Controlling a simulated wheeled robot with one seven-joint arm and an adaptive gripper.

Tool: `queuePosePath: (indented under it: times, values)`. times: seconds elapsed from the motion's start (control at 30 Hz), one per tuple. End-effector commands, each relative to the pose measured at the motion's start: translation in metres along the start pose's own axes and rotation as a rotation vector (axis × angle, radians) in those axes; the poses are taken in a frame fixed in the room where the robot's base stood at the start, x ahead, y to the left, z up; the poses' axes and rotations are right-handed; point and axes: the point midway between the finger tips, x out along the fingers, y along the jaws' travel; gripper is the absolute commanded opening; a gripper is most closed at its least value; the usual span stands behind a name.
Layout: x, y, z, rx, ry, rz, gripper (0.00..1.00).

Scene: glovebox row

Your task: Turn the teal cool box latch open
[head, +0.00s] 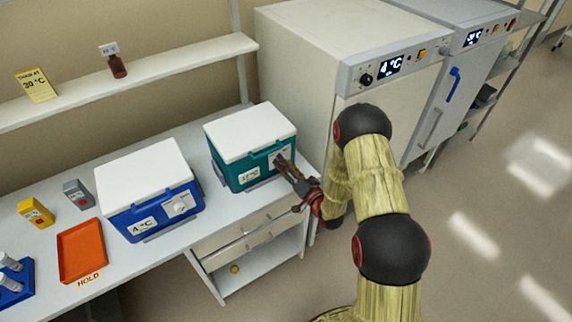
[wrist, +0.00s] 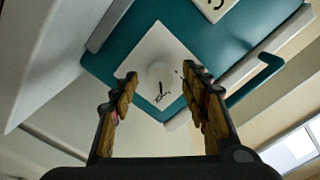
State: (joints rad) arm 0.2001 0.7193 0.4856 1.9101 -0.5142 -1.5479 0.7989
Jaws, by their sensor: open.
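The teal cool box (head: 240,170) stands on the bench with its white lid closed. Its front face fills the top of the wrist view (wrist: 120,50). The latch, a white round knob (wrist: 160,78) with a dark mark, sits on a pale square plate on that face. My gripper (wrist: 158,88) is open, its two fingers on either side of the knob in the picture. In the head view my gripper (head: 285,168) is at the front of the teal box and hides most of the latch. I cannot tell whether the fingers touch the knob.
A blue cool box (head: 130,212) with its own white latch stands to the left. An orange tray (head: 82,250) lies further left. A tall white cabinet (head: 300,75) reading 4 °C stands close on the right. A bar handle (wrist: 258,72) sticks out beside the latch.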

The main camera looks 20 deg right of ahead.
Motion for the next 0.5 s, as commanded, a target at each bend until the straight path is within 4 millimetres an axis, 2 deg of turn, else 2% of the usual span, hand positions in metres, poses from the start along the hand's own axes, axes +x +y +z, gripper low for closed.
queuePosePath:
  times: [0.27, 0.5]
  values:
    - [0.0014, 0.0000, -0.0002, 0.000, 0.000, 0.000, 0.45]
    - [0.0013, 0.0000, -0.0002, 0.000, 0.000, 0.000, 0.32]
